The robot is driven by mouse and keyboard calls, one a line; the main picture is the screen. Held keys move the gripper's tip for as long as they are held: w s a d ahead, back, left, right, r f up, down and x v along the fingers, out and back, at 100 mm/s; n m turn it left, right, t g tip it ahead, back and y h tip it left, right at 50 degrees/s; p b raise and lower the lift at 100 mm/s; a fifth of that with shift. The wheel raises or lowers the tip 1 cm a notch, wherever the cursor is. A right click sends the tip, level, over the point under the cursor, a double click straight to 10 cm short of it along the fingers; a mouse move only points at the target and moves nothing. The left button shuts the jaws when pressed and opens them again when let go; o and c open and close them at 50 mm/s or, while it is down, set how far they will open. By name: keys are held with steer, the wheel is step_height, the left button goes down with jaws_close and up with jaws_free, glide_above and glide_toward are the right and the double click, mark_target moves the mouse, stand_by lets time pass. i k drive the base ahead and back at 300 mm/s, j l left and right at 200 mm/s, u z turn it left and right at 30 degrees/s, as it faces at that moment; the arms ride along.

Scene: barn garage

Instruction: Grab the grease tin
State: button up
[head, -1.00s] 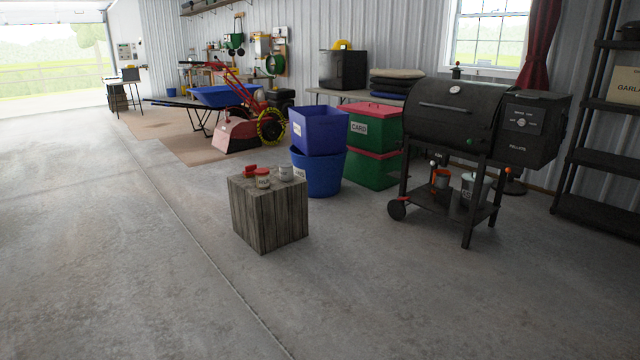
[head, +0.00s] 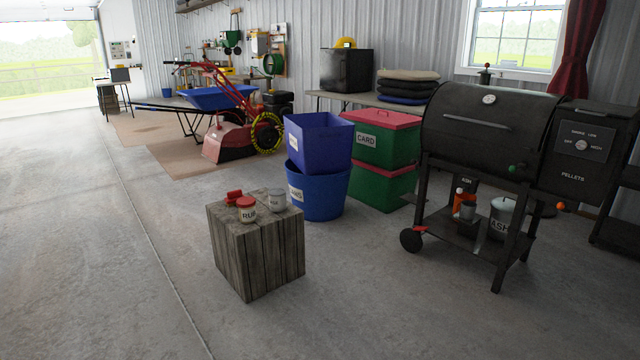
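A wooden block (head: 258,258) stands on the concrete floor, a little left of the middle of the head view. On its top at the right is a small grey tin (head: 278,203) with a pale label too small to read fully; it may be the grease tin. Left of it stands a jar with a red lid (head: 246,203) and a label reading RUB. A small red object (head: 233,197) lies behind the jar to the left. My gripper is not in view.
Blue bins (head: 318,190) and green boxes (head: 385,188) stand behind the block. The floor in front and to the left is clear.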

mark_target(277, 196)
steer(key=i, duration=2.95)
steer(key=i+l+u, duration=0.1)
steer(key=i+u, duration=0.15)
steer(key=i, duration=0.3)
